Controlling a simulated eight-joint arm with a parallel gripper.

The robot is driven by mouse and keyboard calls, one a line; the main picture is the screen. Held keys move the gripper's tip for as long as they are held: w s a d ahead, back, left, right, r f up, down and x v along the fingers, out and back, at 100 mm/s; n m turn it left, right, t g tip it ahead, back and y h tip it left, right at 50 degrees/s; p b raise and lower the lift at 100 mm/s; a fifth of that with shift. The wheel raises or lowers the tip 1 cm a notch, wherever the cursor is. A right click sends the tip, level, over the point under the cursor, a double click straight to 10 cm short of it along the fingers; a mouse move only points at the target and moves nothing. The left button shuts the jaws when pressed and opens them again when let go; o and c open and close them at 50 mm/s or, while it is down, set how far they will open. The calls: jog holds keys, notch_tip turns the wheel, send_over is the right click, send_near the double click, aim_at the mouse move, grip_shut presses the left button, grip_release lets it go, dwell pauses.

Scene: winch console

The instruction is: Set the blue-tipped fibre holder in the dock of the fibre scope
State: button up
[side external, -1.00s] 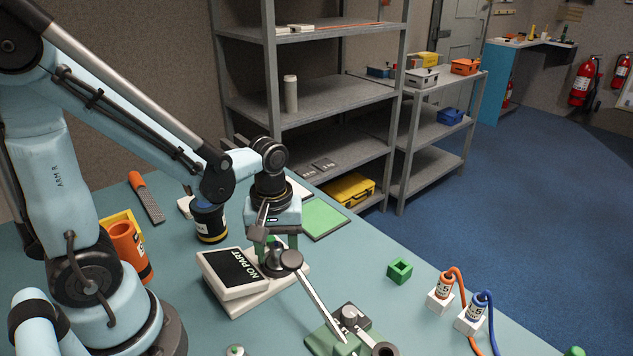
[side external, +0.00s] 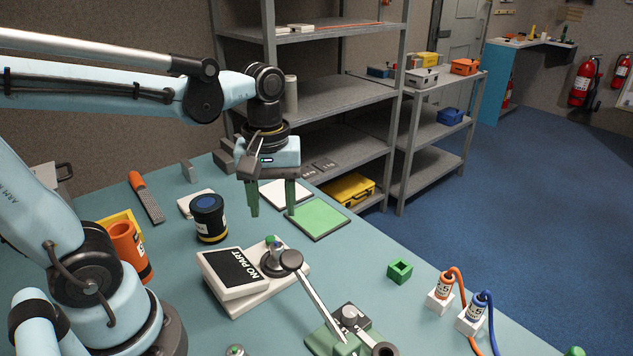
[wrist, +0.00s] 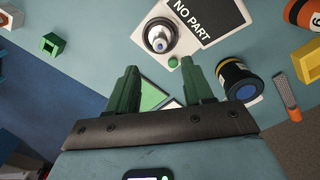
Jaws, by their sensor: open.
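The fibre scope (side external: 228,298) is a white unit with a dark screen (side external: 236,272) reading NO PART. Its round dark dock (side external: 270,268) is at its right side. A small metallic piece (wrist: 159,42) stands in the dock, with a bluish tip in the wrist view; I take it for the fibre holder. A small green spot shows beside it, and I cannot tell how fully the piece is seated. My gripper (side external: 272,210) is open and empty above and behind the dock. Its green fingers also show in the wrist view (wrist: 158,68), apart from the dock.
A metal lever (side external: 318,294) runs from beside the dock to a green base (side external: 342,338). A blue-lidded dark jar (side external: 209,220) stands behind the scope. A green square block (side external: 400,271) and two cabled connectors (side external: 441,289) are at right. A green mat (side external: 320,219) lies at the back.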

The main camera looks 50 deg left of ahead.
jog(key=m+t, duration=0.1)
jog(key=m, duration=0.1)
jog(key=m+t, duration=0.1)
jog(key=m, duration=0.1)
jog(key=m+t, duration=0.2)
jog(key=shift+w+d, duration=0.2)
jog(key=shift+w, duration=0.1)
jog(key=m, duration=0.1)
jog(key=m+t, duration=0.2)
jog(key=shift+w+d+f, duration=0.1)
jog(key=shift+w+f, duration=0.1)
jog(key=shift+w, duration=0.05)
jog(key=shift+w+m+t, duration=0.2)
jog(key=shift+m+t, duration=0.4)
jog(key=shift+m, duration=0.3)
